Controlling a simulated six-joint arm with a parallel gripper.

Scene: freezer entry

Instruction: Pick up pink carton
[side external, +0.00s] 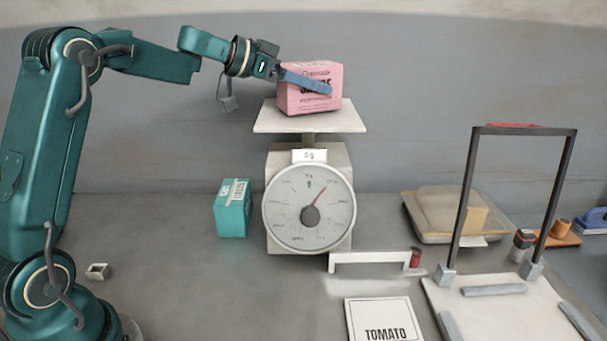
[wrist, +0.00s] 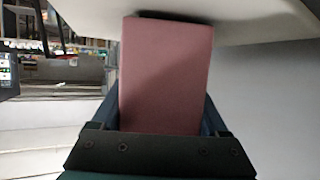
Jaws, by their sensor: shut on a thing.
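The pink carton (side external: 309,91) is on or just above the white platform (side external: 347,120) of the dial scale (side external: 308,213); I cannot tell whether it touches. It is upright, with dark printing on its front. My gripper (side external: 305,82) reaches it from the left, with one blue finger across the carton's front face; the other finger is hidden behind it. In the wrist view the carton (wrist: 165,75) fills the space between the two fingers (wrist: 163,120), and the gripper is shut on it.
A teal carton (side external: 232,208) stands left of the scale. A low white bracket (side external: 372,261) and a TOMATO card (side external: 383,320) lie in front. At right are a dark upright frame (side external: 467,195) on a white board and a tray (side external: 410,222) with a yellowish block. The counter at left front is mostly clear.

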